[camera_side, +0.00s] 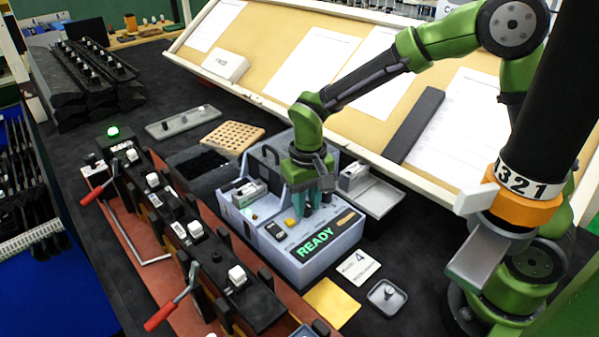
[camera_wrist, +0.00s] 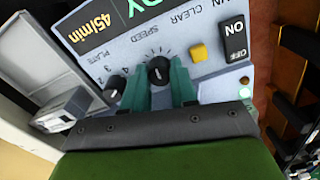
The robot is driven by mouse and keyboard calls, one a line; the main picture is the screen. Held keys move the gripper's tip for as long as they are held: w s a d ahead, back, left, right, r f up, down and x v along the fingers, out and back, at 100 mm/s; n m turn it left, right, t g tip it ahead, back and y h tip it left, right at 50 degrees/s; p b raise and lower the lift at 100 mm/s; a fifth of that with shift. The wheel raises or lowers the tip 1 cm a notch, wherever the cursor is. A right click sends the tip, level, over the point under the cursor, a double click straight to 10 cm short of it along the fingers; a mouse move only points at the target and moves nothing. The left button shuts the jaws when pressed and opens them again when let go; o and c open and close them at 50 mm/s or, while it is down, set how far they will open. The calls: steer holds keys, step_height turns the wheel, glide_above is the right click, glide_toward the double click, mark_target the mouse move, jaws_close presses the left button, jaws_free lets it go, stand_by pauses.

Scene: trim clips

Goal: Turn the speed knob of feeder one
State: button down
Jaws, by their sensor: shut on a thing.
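The feeder (camera_side: 295,245) is a pale grey box in the middle of the side view, with a lit green READY display (camera_side: 315,243) on its sloping front. In the side view my gripper (camera_side: 314,197) points down onto the panel and hides the knob. I cannot read any feeder number.
A second black knob (camera_wrist: 114,90), marked PLATE, is close to my finger. A yellow button (camera_wrist: 198,52) and an ON/OFF switch (camera_wrist: 235,38) are on the other side. A card (camera_side: 358,267) with a 4 lies in front of the feeder. Red-handled clamps (camera_side: 165,312) stand left.

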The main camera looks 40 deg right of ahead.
mark_target(309, 204)
steer(key=n, duration=0.4)
steer(key=c, duration=1.2)
jaws_free()
steer(key=shift+o, duration=0.2)
step_height(309, 204, up, 17)
steer(key=shift+w+d, duration=0.1)
steer(key=shift+w, duration=0.05)
steer(key=s+d+m+t+y, duration=0.1)
steer(key=s+d+m+t, duration=0.1)
steer(key=s, duration=0.5)
steer(key=s+d+m+t+y, duration=0.1)
steer(key=s+d+m+t, duration=0.2)
steer(key=s, duration=0.4)
steer(key=shift+s+d+f+t, duration=0.4)
steer(key=shift+d+t, duration=0.35)
steer(key=shift+t, duration=0.35)
